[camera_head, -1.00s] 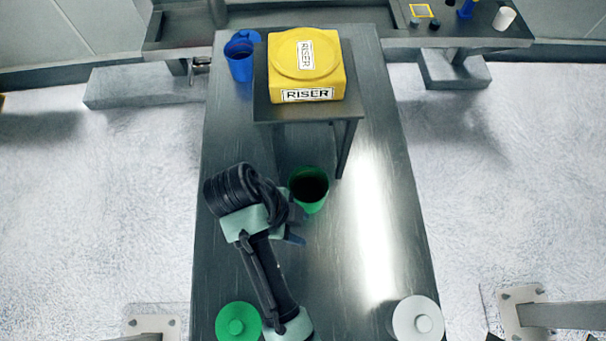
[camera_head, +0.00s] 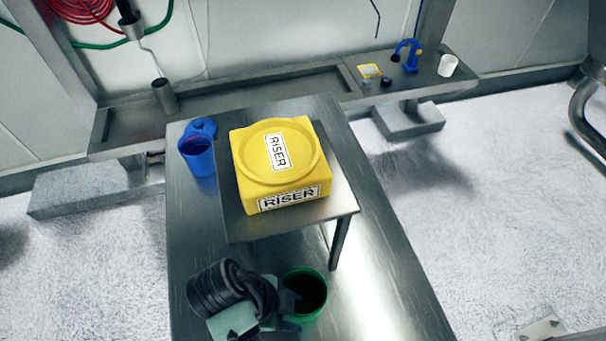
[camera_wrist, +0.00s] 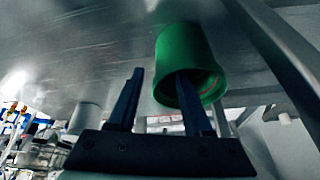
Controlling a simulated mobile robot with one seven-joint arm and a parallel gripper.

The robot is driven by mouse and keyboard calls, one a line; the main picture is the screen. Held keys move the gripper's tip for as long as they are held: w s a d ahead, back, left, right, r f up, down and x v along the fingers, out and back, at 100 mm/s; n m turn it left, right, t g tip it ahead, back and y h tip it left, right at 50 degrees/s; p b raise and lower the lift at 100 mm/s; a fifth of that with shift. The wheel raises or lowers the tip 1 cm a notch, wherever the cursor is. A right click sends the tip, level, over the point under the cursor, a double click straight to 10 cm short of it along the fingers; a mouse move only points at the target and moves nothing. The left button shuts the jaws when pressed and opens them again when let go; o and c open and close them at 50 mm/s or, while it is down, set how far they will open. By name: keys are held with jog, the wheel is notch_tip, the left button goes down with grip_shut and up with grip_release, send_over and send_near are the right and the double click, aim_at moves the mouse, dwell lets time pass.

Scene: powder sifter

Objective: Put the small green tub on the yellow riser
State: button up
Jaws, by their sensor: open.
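The green tub (camera_head: 308,317) stands open-topped on the metal table, near the bottom of the head view. The yellow riser (camera_head: 285,170) is a block with a round raised top and "RISER" labels, on a small raised stand behind the tub. Nothing rests on the riser. My gripper (camera_head: 290,312) is at the tub's left side. In the wrist view my gripper (camera_wrist: 160,70) is open, and one finger overlaps the mouth of the green tub (camera_wrist: 182,50). The other finger is outside it. I cannot tell whether the fingers touch the wall.
The raised metal stand (camera_head: 240,226) has a leg close behind the tub. A blue tub (camera_head: 199,160) stands left of the riser, with a blue lid (camera_head: 203,128) behind it. A bench (camera_head: 240,105) runs along the back. The table right of the green tub is clear.

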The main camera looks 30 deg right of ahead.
jog(key=p+x, duration=0.1)
jog(key=x, duration=0.6)
jog(key=shift+s, duration=0.15)
jog(key=shift+c, duration=0.2)
grip_shut()
